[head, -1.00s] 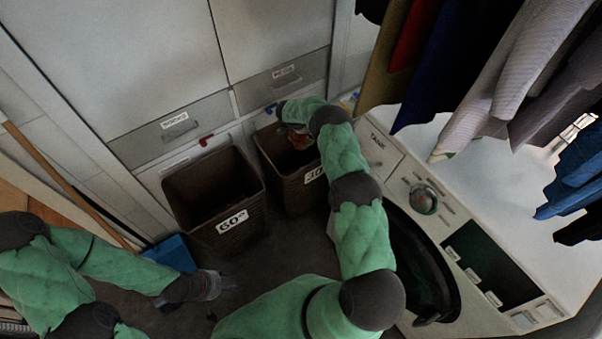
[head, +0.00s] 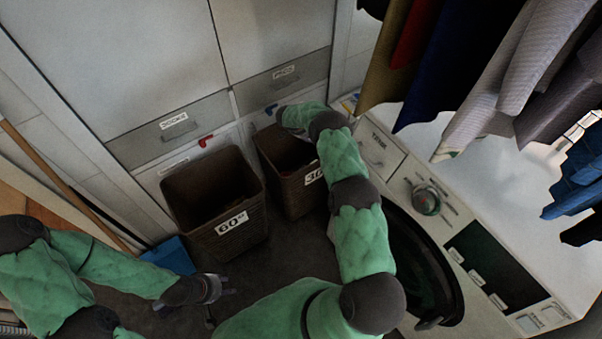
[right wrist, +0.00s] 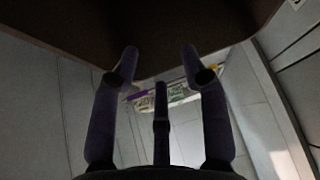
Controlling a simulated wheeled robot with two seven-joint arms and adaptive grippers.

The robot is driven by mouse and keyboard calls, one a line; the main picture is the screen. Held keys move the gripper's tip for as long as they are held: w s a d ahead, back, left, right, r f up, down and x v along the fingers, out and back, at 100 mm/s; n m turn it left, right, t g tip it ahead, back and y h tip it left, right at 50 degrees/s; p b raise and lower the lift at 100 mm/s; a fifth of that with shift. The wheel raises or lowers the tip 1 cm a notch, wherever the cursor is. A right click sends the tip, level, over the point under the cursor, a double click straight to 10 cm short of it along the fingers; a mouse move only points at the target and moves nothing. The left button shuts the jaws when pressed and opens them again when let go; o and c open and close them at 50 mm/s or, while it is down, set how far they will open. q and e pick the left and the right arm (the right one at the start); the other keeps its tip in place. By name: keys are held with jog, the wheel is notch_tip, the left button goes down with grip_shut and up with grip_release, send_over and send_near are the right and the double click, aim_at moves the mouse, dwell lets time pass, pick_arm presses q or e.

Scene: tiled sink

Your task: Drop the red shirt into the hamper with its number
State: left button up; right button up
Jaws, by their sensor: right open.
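Two brown hampers stand side by side in the head view, one labelled 60 (head: 243,235) and one labelled 30 (head: 291,200). My right arm reaches over the 30 hamper, and its gripper is mostly hidden there. In the right wrist view the right gripper (right wrist: 160,62) has its fingers spread and empty, with a dark brown surface beyond them. A dim reddish patch shows inside the 30 hamper; I cannot tell its shape. My left gripper (head: 224,288) appears open and empty, low in front of the 60 hamper.
A washing machine (head: 425,198) stands to the right of the hampers. Clothes (head: 480,90) hang above it. Drawers with labels (head: 175,128) line the wall behind. A blue object (head: 170,255) lies on the floor left of the 60 hamper.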

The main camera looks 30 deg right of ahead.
jog(key=v, duration=1.2)
jog(key=shift+w, duration=0.1)
